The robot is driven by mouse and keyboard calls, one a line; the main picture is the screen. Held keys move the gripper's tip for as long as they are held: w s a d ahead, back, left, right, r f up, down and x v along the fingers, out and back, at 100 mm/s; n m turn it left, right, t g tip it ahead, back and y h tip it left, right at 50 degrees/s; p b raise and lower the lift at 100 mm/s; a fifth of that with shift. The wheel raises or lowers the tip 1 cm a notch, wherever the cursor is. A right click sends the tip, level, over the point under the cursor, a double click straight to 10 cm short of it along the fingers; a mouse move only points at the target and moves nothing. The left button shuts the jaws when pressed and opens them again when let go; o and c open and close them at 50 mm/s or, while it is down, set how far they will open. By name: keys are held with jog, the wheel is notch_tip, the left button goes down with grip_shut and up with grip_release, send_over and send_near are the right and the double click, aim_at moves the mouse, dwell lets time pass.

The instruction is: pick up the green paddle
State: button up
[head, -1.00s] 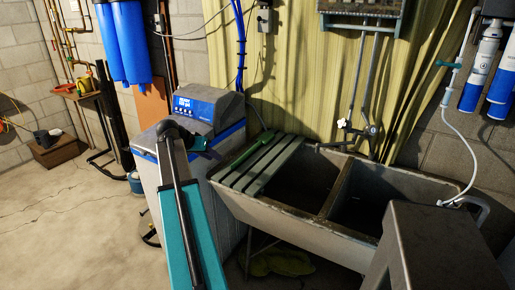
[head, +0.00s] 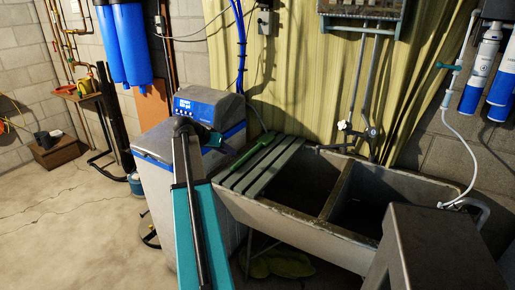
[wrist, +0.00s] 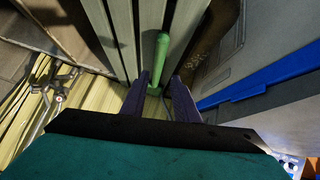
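The green paddle (head: 252,149) lies on the grey slats (head: 268,170) across the left part of the sink, with its long side running along them. In the wrist view the green paddle (wrist: 160,52) shows as a rounded green bar. My gripper (wrist: 160,77) is open and empty, its two dark purple fingers on either side of the paddle's lower part in the picture. I cannot tell whether the fingers are down at the paddle's height. In the head view my gripper (head: 216,143) is small and dark, just left of the paddle, and its fingers are hard to make out.
A water softener with a blue-panelled head (head: 208,106) stands left of the sink, close to my arm. The two-basin concrete sink (head: 290,228) has open basins right of the slats. A yellow curtain (head: 300,75) hangs behind. Open floor (head: 70,220) lies to the left.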

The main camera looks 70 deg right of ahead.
jog(key=shift+p+x, duration=0.3)
jog(key=shift+x, duration=2.25)
jog(key=shift+p+x, duration=0.4)
jog(key=shift+x, duration=0.45)
jog(key=shift+p+x, duration=0.4)
jog(key=shift+x, duration=1.2)
jog(key=shift+s, duration=0.1)
jog(key=shift+s+f, duration=0.1)
